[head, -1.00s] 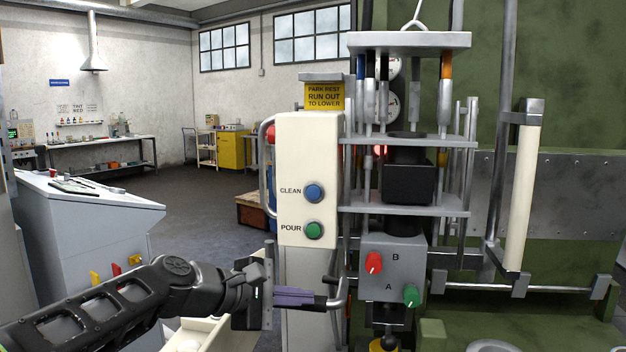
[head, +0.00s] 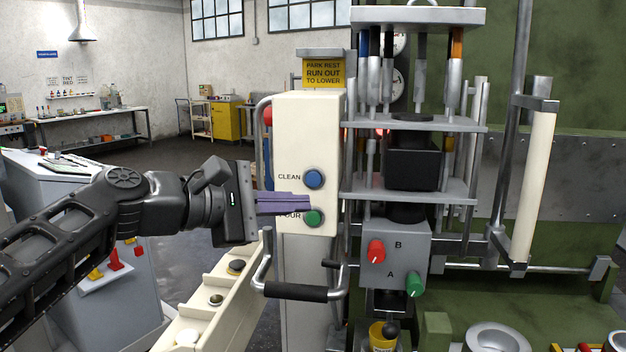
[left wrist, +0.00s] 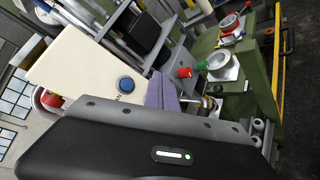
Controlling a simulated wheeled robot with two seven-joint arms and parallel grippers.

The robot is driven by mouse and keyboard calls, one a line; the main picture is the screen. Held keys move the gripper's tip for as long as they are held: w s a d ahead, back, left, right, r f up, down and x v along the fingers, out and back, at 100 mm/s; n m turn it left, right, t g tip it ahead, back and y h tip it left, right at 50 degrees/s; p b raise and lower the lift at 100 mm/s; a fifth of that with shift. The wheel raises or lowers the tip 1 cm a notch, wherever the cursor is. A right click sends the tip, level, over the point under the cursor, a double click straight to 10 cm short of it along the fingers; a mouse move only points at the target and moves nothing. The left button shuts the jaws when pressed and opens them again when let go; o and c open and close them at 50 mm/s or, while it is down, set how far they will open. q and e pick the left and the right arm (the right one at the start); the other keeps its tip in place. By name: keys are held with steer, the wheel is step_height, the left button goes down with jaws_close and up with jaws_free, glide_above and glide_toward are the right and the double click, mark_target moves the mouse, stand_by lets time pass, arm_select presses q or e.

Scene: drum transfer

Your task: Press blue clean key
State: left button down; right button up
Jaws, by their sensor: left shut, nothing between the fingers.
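The blue CLEAN key (head: 314,178) is a round button on the cream control box (head: 308,135). The green POUR key (head: 314,217) sits below it. My left gripper (head: 306,202) is shut and empty, its purple fingers pointing right in front of the box. In the head view the fingertips lie just below the blue key and partly cover the POUR label; I cannot tell whether they touch the box. The left wrist view shows the blue key (left wrist: 126,85) to the left of the purple fingers (left wrist: 161,92), uncovered. My right gripper is not in view.
A bent metal handle with a black grip (head: 295,292) juts out below the box. A grey frame with rods (head: 410,197) and a lower box with red knob (head: 376,251) and green knob (head: 415,284) stand right of it. A cream rail (head: 215,298) runs below my arm.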

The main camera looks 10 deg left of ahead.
mark_target(313, 179)
arm_select(q)
steer(key=shift+w+a+p, duration=0.15)
steer(key=shift+w+p, duration=0.8)
steer(key=shift+w, duration=1.25)
steer(key=shift+w+a+p, duration=0.1)
steer(key=shift+w+p, duration=0.8)
steer(key=shift+w, duration=1.25)
steer(key=shift+w, duration=0.1)
steer(key=shift+w, duration=0.3)
steer(key=shift+w+p, duration=0.4)
steer(key=shift+p, duration=0.1)
steer(key=shift+s, duration=0.1)
steer(key=shift+s+b, duration=0.5)
steer(key=shift+s, duration=0.2)
steer(key=shift+s, duration=0.1)
